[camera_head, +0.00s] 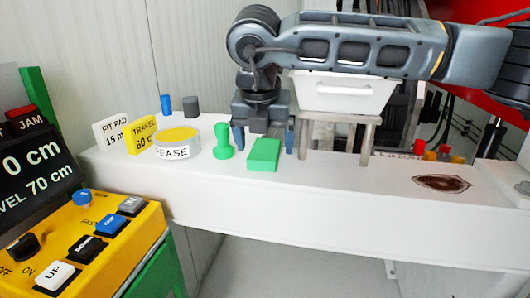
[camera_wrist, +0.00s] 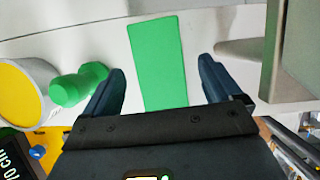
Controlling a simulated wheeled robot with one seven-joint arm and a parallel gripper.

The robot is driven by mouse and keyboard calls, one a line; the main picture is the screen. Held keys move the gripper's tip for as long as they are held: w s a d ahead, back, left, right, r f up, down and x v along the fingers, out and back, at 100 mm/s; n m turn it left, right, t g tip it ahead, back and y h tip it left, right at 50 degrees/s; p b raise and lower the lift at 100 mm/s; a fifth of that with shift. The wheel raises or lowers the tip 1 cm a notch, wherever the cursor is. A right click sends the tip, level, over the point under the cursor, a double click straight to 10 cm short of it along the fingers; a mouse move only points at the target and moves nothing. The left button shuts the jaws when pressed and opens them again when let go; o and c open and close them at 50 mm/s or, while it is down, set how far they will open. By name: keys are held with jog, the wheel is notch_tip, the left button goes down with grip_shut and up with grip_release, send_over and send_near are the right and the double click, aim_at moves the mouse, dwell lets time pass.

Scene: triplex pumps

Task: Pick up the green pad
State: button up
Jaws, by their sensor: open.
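The green pad (camera_head: 264,154) is a flat rectangular block lying on the white ledge in the head view. In the wrist view the green pad (camera_wrist: 158,62) lies lengthwise between my finger tips, with a gap on each side. My gripper (camera_head: 264,146) points down just behind and above the pad, and it also shows in the wrist view (camera_wrist: 162,85). It is open and empty. The near end of the pad is partly hidden by the gripper body in the wrist view.
A green knobbed piece (camera_head: 222,142) stands close left of the pad, beside the grease tin (camera_head: 178,145). A small stand (camera_head: 366,150) bearing a white bin (camera_head: 342,95) is close right. A dark stain (camera_head: 441,183) marks the ledge (camera_head: 330,190) farther right.

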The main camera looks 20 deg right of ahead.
jog(key=shift+w+d+f, duration=0.1)
jog(key=shift+w+f, duration=0.1)
jog(key=shift+f, duration=0.4)
jog(key=c, duration=1.1)
jog(key=shift+r, duration=0.15)
jog(key=shift+c, duration=0.2)
jog(key=shift+r, duration=0.5)
notch_tip(320, 180, up, 2)
jog(key=shift+r+b, duration=0.1)
jog(key=shift+b, duration=0.2)
jog(key=s+a+b, duration=0.1)
jog(key=s+a, duration=0.3)
jog(key=s, duration=0.3)
jog(key=s+a+b, duration=0.1)
jog(key=s+a, duration=0.4)
jog(key=s, duration=0.3)
jog(key=shift+s+a, duration=0.2)
jog(key=shift+a, duration=0.05)
